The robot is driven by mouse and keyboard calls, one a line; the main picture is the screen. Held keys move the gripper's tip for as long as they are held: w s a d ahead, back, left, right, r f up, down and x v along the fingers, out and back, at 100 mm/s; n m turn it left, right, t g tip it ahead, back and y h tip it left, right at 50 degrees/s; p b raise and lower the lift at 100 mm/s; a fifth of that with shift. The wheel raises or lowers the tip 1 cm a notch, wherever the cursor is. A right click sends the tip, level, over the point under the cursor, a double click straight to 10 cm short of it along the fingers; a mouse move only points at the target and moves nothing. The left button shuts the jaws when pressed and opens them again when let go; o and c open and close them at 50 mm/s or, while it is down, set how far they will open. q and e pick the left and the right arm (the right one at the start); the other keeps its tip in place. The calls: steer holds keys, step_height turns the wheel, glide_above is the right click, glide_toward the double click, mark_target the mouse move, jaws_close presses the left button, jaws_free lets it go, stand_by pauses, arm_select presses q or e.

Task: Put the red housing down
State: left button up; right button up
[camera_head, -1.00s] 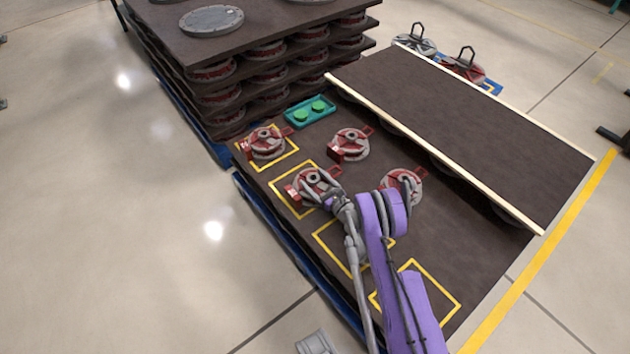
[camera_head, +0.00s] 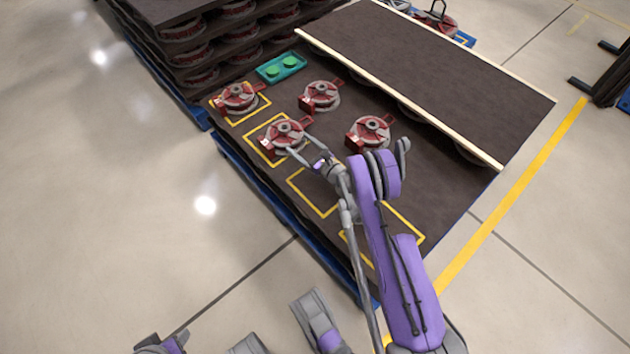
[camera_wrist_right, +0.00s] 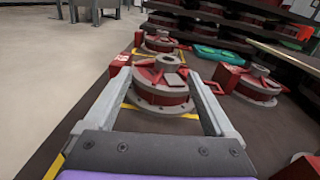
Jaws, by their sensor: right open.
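A red housing (camera_head: 283,135) with a grey hub and flange sits flat in a yellow-outlined square on the dark board (camera_head: 350,185). It also shows in the right wrist view (camera_wrist_right: 162,83). My right gripper (camera_head: 300,147) is open at this housing's near side. In the wrist view its two fingers (camera_wrist_right: 153,85) point at the housing, one to each side of its near edge, with nothing gripped. Another red housing (camera_head: 238,97) sits in the far yellow square. Two more, a middle one (camera_head: 320,96) and a right one (camera_head: 370,132), stand on the board outside the squares.
A teal tray (camera_head: 281,67) with green round parts lies at the board's far edge. A raised dark panel (camera_head: 420,65) with pale edges covers the right side. Stacked layers of housings (camera_head: 215,45) stand behind. Two yellow squares nearer my arm look empty.

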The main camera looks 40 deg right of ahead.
steer(key=a+r+n+g+y, duration=0.3)
steer(key=a+r+n+g, duration=0.1)
steer(key=a+r+n, duration=0.7)
steer(key=s+a+r+n+g, duration=0.3)
steer(key=s+a+r+n, duration=0.3)
steer(key=s+a, duration=0.2)
steer(key=s+r+n+g+h, duration=0.1)
steer(key=s+n+g+h, duration=0.4)
steer(key=s+n, duration=1.1)
steer(key=s+g, duration=0.1)
steer(key=s, duration=1.3)
steer(key=shift+s+a+r+h, duration=0.15)
steer(key=shift+s+r+h, duration=0.2)
steer(key=shift+r+h, duration=0.05)
